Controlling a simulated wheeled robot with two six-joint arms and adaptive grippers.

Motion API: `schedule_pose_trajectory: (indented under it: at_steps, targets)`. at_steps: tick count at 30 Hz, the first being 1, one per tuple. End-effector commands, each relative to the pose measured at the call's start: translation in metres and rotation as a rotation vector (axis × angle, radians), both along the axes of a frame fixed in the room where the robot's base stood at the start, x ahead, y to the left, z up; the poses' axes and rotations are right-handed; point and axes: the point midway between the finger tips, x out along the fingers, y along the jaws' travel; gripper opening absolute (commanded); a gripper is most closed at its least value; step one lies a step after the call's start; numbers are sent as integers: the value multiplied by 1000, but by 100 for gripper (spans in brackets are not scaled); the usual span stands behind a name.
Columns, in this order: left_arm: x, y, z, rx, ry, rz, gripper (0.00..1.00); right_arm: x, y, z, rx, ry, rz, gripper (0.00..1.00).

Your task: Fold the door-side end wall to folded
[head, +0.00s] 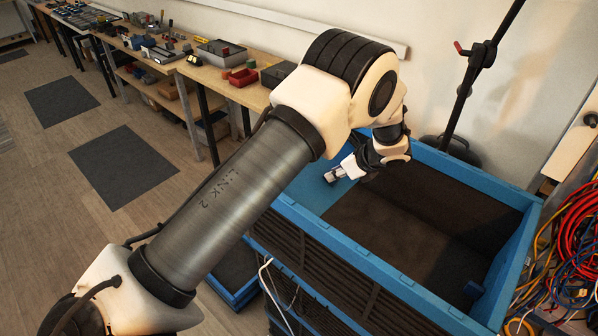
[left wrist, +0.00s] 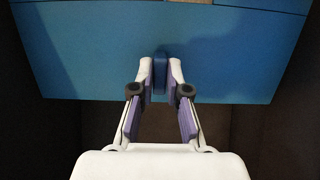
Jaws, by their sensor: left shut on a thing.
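A blue folding crate (head: 402,285) with a dark inside stands at the right in the head view. A blue end wall (head: 312,188) shows as a broad flat panel at the crate's left end, apparently tilted inward; its exact angle is unclear. It fills the upper part of the left wrist view (left wrist: 90,55). My left gripper (head: 335,174) reaches into the crate at this wall. In the wrist view its fingers (left wrist: 159,78) are shut on a small blue tab (left wrist: 159,73) near the panel's edge. My right gripper is not in view.
A wooden workbench (head: 232,88) with bins and tools runs along the back wall. Coiled cables (head: 575,235) hang at the right. A black stand (head: 474,75) rises behind the crate. The dark crate floor (head: 390,232) looks mostly clear.

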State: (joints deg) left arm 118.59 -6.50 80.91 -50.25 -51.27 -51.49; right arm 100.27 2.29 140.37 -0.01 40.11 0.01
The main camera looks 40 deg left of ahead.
Motion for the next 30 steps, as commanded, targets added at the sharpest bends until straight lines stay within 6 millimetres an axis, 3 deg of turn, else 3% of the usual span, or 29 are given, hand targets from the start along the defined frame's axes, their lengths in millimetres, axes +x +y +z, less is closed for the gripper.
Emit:
schedule_pose_trajectory:
  at_steps: [11,30]
  targets:
    - [1,-1,19,1,-4,-2,0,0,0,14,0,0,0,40]
    - [1,-1,29,1,-4,-2,0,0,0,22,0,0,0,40]
